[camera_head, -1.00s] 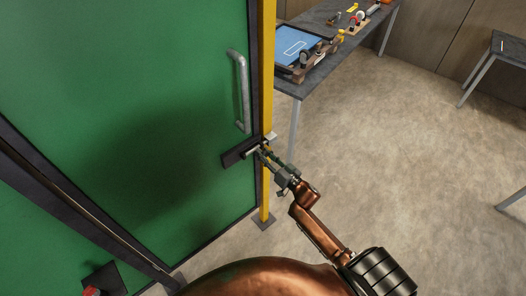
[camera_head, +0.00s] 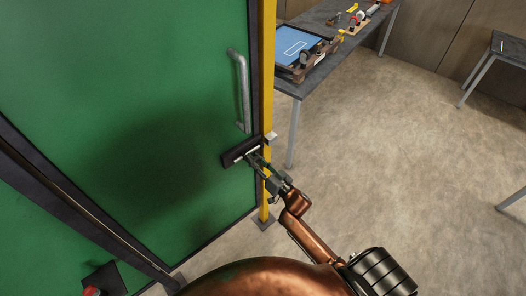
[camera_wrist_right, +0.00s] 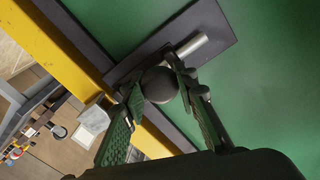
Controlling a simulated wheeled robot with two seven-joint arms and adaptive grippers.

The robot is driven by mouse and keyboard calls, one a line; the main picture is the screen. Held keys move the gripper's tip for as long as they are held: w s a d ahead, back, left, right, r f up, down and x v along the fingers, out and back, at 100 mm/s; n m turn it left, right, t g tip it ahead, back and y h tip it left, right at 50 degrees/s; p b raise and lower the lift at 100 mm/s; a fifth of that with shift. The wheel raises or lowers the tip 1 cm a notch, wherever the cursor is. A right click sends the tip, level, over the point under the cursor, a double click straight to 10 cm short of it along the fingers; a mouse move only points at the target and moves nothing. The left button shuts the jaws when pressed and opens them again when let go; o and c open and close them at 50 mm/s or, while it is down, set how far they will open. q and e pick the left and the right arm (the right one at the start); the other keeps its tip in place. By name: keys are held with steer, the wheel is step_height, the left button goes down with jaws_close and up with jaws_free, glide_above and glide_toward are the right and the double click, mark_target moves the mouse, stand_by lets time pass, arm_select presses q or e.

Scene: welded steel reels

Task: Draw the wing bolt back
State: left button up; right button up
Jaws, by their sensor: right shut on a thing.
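The wing bolt's dark backplate (camera_head: 238,152) is on the green door, level with the yellow post. In the right wrist view the backplate (camera_wrist_right: 218,28) carries a silver rod (camera_wrist_right: 190,46) and a dark round knob (camera_wrist_right: 159,86). My right gripper (camera_head: 255,159) is shut on this knob, with one finger on each side in the wrist view (camera_wrist_right: 157,82). A silver keeper block (camera_wrist_right: 93,119) sits by the yellow post, apart from the knob; it also shows in the head view (camera_head: 271,136). The finger hides part of the space between knob and keeper. My left gripper is out of view.
The green door (camera_head: 130,90) has a grey pull handle (camera_head: 241,90) above the bolt. The yellow post (camera_head: 267,60) stands along its right edge. A dark workbench (camera_head: 318,72) with a blue panel and tools is behind.

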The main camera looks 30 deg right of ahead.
steer(key=o, duration=1.2)
steer(key=shift+s+d+r+p, duration=0.15)
steer(key=shift+s+p, duration=0.45)
steer(key=shift+s, duration=0.35)
steer(key=shift+s+d+p, duration=0.25)
steer(key=shift+s+p, duration=0.3)
steer(key=shift+s, duration=0.7)
steer(key=shift+s+d+p, duration=0.2)
steer(key=shift+s+p, duration=0.3)
steer(key=shift+s, duration=0.7)
steer(key=shift+f, duration=0.25)
